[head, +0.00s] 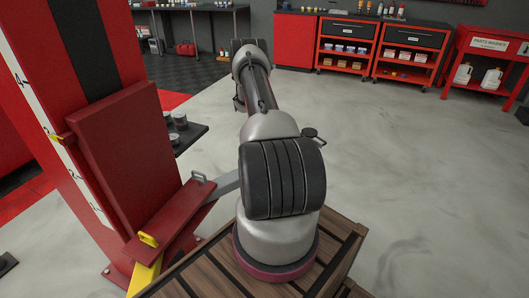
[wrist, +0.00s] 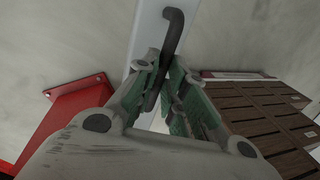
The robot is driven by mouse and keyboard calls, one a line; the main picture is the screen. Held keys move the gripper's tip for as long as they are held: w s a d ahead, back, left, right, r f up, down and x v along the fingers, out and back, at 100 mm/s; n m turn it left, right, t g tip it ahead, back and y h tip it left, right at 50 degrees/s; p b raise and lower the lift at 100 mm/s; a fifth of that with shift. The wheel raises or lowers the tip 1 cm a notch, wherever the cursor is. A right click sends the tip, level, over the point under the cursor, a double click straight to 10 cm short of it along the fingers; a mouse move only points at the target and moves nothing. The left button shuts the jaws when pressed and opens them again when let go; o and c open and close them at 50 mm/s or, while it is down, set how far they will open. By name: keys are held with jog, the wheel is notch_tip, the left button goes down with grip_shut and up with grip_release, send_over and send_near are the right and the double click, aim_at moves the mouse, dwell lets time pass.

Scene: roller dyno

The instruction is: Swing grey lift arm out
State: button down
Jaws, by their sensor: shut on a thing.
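The grey lift arm (head: 226,183) extends from the red carriage on the lift column at the left and passes behind my arm in the head view. A dark round pad (head: 311,133) shows at the right of my arm, in line with it. In the wrist view the grey arm is a pale bar (wrist: 145,45) with a dark bent handle (wrist: 173,30) on it. My gripper (wrist: 163,88) is shut on the handle, with its green-padded fingers on either side. The gripper is hidden behind my own arm in the head view.
The red lift column (head: 80,60) stands close at the left, with a yellow arm (head: 146,275) low in front. A dark shelf with cans (head: 180,121) is behind it. Red cabinets (head: 345,45) line the back. The floor at the right (head: 430,170) is clear.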

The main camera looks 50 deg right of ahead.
jog(key=shift+w+d+r, duration=0.1)
jog(key=shift+w+r, duration=0.05)
jog(key=shift+w, duration=0.3)
jog(key=c, duration=1.5)
grip_release()
jog(key=shift+w, duration=0.1)
jog(key=v, duration=1.1)
jog(key=shift+r, duration=0.4)
